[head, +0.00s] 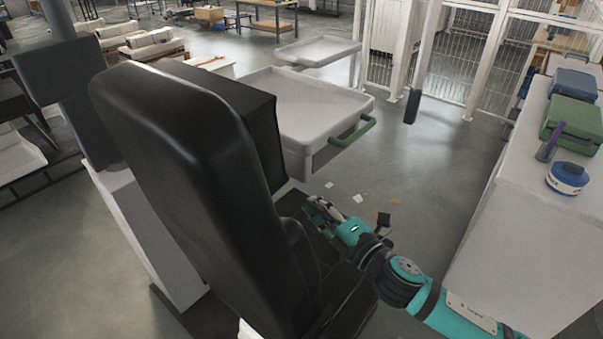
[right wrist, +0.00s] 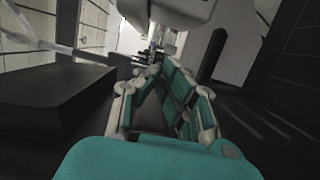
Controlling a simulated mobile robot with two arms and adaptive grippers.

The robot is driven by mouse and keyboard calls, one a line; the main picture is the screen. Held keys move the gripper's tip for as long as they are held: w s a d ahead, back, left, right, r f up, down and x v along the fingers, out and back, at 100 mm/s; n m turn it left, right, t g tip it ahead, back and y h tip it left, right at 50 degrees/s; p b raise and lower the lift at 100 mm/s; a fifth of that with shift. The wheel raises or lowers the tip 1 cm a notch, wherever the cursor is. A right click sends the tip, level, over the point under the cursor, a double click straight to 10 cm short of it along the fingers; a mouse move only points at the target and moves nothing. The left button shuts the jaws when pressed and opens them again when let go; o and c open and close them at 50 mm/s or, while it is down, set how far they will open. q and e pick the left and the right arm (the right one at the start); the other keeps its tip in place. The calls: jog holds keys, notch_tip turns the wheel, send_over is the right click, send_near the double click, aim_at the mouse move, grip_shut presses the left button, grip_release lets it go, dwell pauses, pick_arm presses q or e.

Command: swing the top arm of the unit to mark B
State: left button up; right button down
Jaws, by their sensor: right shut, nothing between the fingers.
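A white tray (head: 320,95) with a green handle (head: 352,132) on its near right edge shows behind a large black padded backrest (head: 175,150). A second white tray (head: 318,50) shows beyond it. I cannot tell which part is the top arm, and I see no readable mark B. My right gripper (head: 318,208) is low, in front of and below the green handle, apart from it. In the right wrist view its fingers (right wrist: 152,72) are shut and empty, under a pale rounded part (right wrist: 165,10). My left gripper is not in view.
The backrest blocks much of the left and middle. A white counter (head: 510,200) at right holds a green case (head: 572,122), a blue case (head: 575,84) and a blue-lidded round container (head: 567,178). Small scraps (head: 358,198) lie on the floor. Open floor shows between trays and counter.

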jog(key=w+a, duration=0.1)
jog(key=w, duration=0.2)
jog(key=w+a+p, duration=0.1)
jog(key=w, duration=0.3)
jog(key=w+a+p, duration=0.1)
jog(key=w+a, duration=0.1)
jog(key=w, duration=0.1)
jog(key=shift+w, duration=0.3)
